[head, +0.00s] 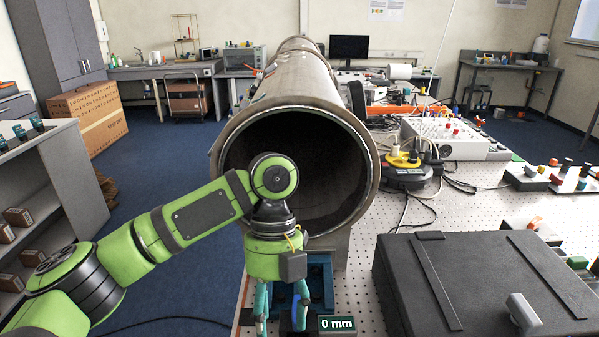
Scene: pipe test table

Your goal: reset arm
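My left arm comes in from the left, green with dark joints, and its wrist is in front of the mouth of a large pipe (298,82). My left gripper (282,312) points down at the bottom edge, below the pipe mouth. Its two teal-blue fingers stand apart, with nothing clearly held between them; the tips are close to the frame edge. A dark device with a "0 mm" display (337,323) is just right of the fingers. My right gripper is not in view.
A black case (485,275) sits on the perforated table (350,285) at the right. Behind it are a white control box (455,138), a yellow-black cable reel (403,170) and loose cables. A grey shelf (75,180) stands at the left, with blue floor between.

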